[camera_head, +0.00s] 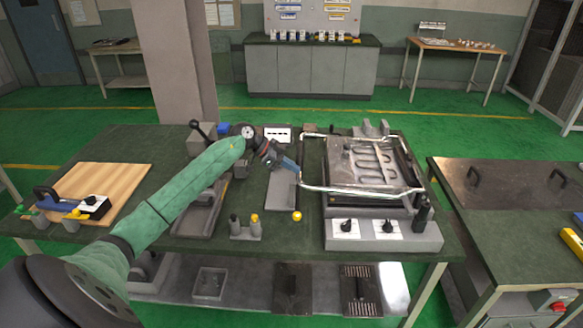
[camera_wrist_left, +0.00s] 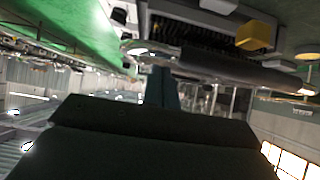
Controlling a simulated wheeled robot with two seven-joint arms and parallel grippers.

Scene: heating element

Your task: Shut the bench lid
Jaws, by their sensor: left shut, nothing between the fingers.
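On the middle bench (camera_head: 290,228), a grey fixture (camera_head: 420,238) carries a plate with a looped heating element (camera_head: 372,160). A shiny tubular frame (camera_head: 362,190) runs around the plate, roughly level. I cannot tell whether this frame belongs to the lid. My left gripper (camera_head: 290,165), with blue fingertips, is shut and empty just left of the frame. In the left wrist view, the fingertips (camera_wrist_left: 162,88) point at a bar with a shiny rounded end (camera_wrist_left: 150,48); contact is unclear. My right gripper is not in view.
Black knobs (camera_head: 387,226) sit on the fixture's front. A wooden board (camera_head: 105,180) with tools lies at the left. A steel plate with two dark handles (camera_head: 510,190) covers part of the right table.

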